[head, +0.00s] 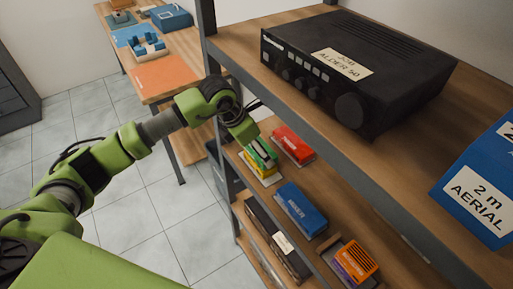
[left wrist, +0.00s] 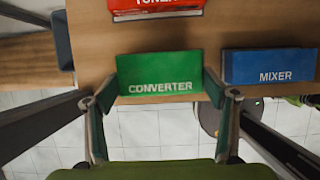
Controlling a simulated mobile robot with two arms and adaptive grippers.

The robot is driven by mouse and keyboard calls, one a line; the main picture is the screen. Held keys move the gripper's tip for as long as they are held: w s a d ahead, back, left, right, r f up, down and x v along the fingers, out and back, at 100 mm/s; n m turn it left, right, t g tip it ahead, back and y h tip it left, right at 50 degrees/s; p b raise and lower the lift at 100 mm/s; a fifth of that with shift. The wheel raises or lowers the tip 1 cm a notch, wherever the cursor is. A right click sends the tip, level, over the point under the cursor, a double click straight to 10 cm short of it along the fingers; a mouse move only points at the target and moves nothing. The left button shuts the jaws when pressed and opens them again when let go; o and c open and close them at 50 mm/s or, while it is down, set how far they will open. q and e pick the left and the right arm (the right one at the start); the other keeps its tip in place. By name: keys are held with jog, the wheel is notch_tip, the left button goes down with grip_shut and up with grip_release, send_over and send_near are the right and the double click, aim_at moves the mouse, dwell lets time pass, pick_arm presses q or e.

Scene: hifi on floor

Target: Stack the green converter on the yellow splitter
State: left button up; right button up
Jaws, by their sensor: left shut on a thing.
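The green converter (head: 264,149) is at the left end of the middle shelf, and its label faces me in the left wrist view (left wrist: 158,72). My left gripper (left wrist: 158,88) is shut on it, one finger at each side; in the head view the gripper (head: 257,143) reaches in from the left. The yellow splitter (head: 262,175) shows directly below the converter in the head view. I cannot tell if the two touch. The splitter is hidden in the left wrist view. My right gripper is in neither view.
A red tuner (head: 292,144) lies behind the converter and a blue mixer (head: 300,209) to its right. An orange box (head: 356,261) sits further along the shelf. The upper board with the black amplifier (head: 350,70) overhangs this shelf.

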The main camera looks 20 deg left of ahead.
pick_arm(q)
jog(key=shift+f+b, duration=0.4)
jog(key=shift+b, duration=0.05)
dwell(0.4)
jog(key=o, duration=1.3)
jog(key=shift+o, duration=0.2)
jog(key=shift+r, duration=0.1)
jog(key=v, duration=0.7)
jog(key=shift+r, duration=0.15)
jog(key=shift+s, duration=0.2)
